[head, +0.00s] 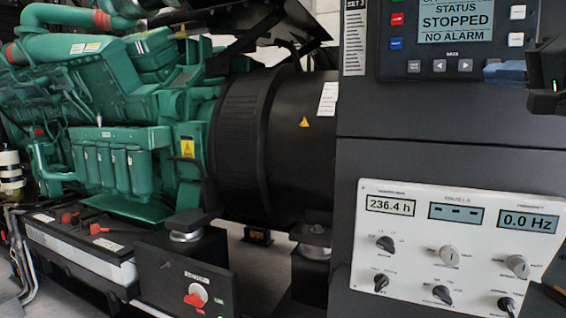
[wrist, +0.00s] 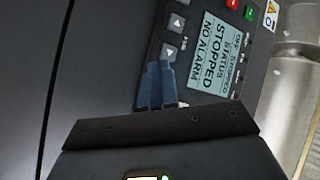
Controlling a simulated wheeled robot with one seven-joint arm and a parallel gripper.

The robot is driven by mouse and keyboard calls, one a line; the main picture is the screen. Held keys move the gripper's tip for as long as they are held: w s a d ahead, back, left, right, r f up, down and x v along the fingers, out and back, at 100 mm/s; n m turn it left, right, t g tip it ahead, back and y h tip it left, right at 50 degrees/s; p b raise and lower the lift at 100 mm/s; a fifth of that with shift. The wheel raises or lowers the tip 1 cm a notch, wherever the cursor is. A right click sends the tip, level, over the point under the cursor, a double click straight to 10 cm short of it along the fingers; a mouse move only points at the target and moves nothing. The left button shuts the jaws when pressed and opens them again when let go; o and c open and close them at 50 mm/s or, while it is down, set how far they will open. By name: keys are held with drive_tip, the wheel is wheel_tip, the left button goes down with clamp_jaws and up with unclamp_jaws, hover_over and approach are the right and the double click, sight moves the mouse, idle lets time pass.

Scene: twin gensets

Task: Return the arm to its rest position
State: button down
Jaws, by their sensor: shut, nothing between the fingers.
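In the wrist view the closed fingers (wrist: 157,68) point at the panel's button row, close to an arrow button (wrist: 169,52). I cannot tell whether they touch the panel. The panel screen (head: 455,15) reads STATUS STOPPED, NO ALARM. The same screen shows turned on its side in the wrist view (wrist: 213,52). The rest of my arm is out of the head view.
A white lower panel (head: 400,262) carries small displays and several knobs. The green engine (head: 110,160) and black generator housing (head: 300,150) fill the left and middle. A red rotary switch (head: 196,295) sits on a black box at the front. A metal cylinder (wrist: 297,75) shows in the wrist view.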

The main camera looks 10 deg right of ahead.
drive_tip(key=s+a+f+n+g+h, duration=0.1)
drive_tip(key=a+f, duration=0.2)
drive_tip(key=f, duration=1.1)
drive_tip(key=s+a+f+g+h, duration=0.1)
drive_tip(key=a+f+h, duration=0.1)
drive_tip(key=f, duration=1.3)
drive_tip(key=s+a+f+n+g, duration=0.2)
drive_tip(key=s+a+f+n, duration=0.35)
drive_tip(key=s+f, duration=0.75)
drive_tip(key=s+a+f+n+y, duration=0.1)
drive_tip(key=s+a, duration=0.4)
drive_tip(key=s, duration=0.8)
drive_tip(key=s+a+f+n+y, duration=0.1)
drive_tip(key=s+a+f+n, duration=0.2)
drive_tip(key=s, duration=1)
drive_tip(key=a, duration=0.3)
drive_tip(key=shift+s+a+g, duration=0.15)
drive_tip(key=shift+g, duration=0.15)
